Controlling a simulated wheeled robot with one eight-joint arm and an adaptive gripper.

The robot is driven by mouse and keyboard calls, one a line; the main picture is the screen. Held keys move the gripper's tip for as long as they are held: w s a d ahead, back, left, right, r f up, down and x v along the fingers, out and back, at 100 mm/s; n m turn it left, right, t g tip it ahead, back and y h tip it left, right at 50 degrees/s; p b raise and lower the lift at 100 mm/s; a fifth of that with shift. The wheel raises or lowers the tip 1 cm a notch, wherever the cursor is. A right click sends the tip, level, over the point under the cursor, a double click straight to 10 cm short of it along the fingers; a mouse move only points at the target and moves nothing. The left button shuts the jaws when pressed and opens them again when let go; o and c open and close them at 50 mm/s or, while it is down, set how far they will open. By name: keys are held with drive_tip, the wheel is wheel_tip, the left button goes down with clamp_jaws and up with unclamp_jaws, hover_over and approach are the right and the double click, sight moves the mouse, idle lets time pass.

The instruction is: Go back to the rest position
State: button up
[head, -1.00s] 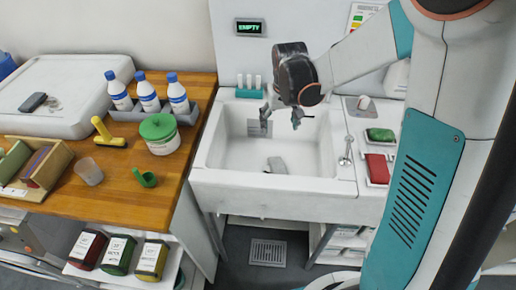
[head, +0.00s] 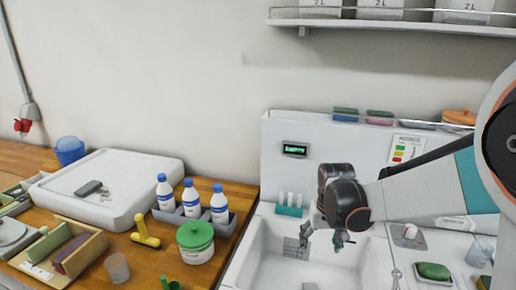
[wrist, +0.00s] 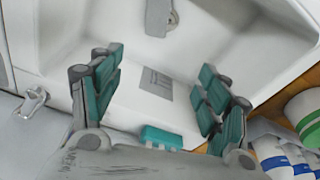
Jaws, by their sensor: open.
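My gripper (head: 322,236) hangs over the white sink (head: 262,254) in the head view, pointing down. In the wrist view my gripper (wrist: 155,100) has its two teal-padded fingers wide apart, with nothing between them. A grey object (wrist: 160,16) lies in the basin in the wrist view. A grey grating-like patch (wrist: 156,83) shows on the sink wall beyond the fingers.
Left of the sink, a wooden counter holds several white bottles with blue caps (head: 192,198), a green-lidded tub (head: 195,240), a yellow tool (head: 145,232) and a white tray (head: 120,180). A shelf (head: 400,22) hangs at upper right. A green pad (head: 433,271) lies right of the sink.

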drive_tip(key=s+r+t, duration=0.2)
drive_tip(key=s+r, duration=0.2)
drive_tip(key=s, duration=0.6)
drive_tip(key=s+r+t+b, duration=0.1)
drive_tip(key=s+r+t, duration=0.2)
drive_tip(key=s, duration=0.8)
wheel_tip(320, 180, up, 2)
drive_tip(key=shift+s+n+b, duration=0.25)
drive_tip(key=shift+n+b, duration=0.05)
